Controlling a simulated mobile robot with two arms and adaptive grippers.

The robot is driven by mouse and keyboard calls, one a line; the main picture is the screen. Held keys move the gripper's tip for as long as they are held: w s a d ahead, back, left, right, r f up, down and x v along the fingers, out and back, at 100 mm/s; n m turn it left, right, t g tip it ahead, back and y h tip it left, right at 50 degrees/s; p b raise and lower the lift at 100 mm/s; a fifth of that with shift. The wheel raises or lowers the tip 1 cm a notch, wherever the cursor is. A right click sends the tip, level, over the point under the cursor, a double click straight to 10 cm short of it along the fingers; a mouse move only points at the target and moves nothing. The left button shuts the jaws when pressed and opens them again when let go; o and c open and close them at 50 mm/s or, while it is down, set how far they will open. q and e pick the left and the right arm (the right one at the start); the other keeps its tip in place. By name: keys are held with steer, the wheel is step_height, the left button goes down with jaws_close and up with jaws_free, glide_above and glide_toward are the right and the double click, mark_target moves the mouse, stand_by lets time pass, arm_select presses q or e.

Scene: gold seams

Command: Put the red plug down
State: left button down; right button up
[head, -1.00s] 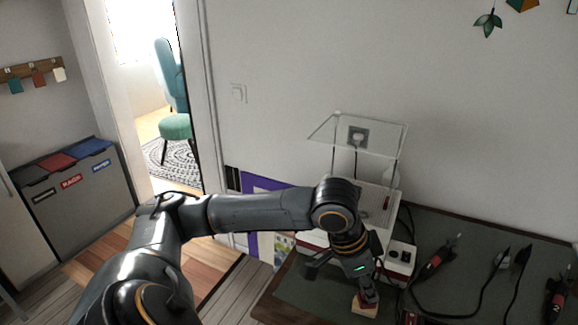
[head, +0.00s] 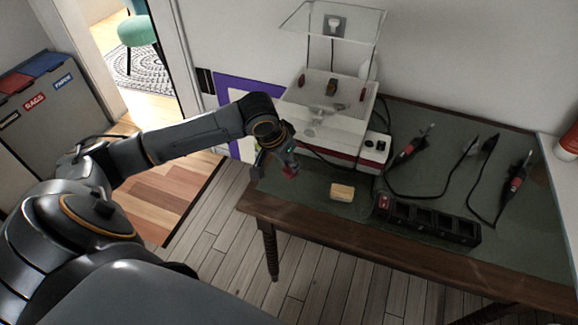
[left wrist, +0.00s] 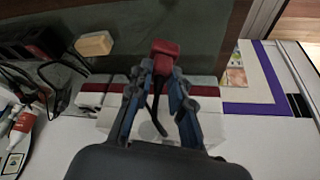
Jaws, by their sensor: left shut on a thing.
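The red plug (head: 290,173) is held at the fingertips of my left gripper (head: 287,165), near the left end of the table. In the left wrist view, the red plug (left wrist: 165,54) sits between the two closed fingertips (left wrist: 163,68), with a dark cord trailing from it. Dark green mat shows behind it; I cannot tell whether the plug touches the mat. A small tan block (head: 342,192) lies on the mat (head: 317,182) to the right of the gripper and apart from it. My right gripper is not in view.
A black power strip (head: 430,219) lies right of the block. A white station with a clear shield (head: 330,105) stands behind. Several corded tools, one a red-banded tool (head: 516,182), lie on the right. Bare mat surrounds the block. The table's wooden front edge (head: 330,223) is close.

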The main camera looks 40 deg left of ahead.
mark_target(289, 169)
arm_select(q)
steer(key=w+f, duration=0.1)
steer(key=w+a+f, duration=0.1)
steer(key=shift+w+a+f, duration=0.1)
steer(key=shift+f, duration=1.95)
steer(key=shift+f+p, duration=0.35)
steer(key=shift+f, duration=0.2)
steer(key=c, duration=1.2)
jaws_free()
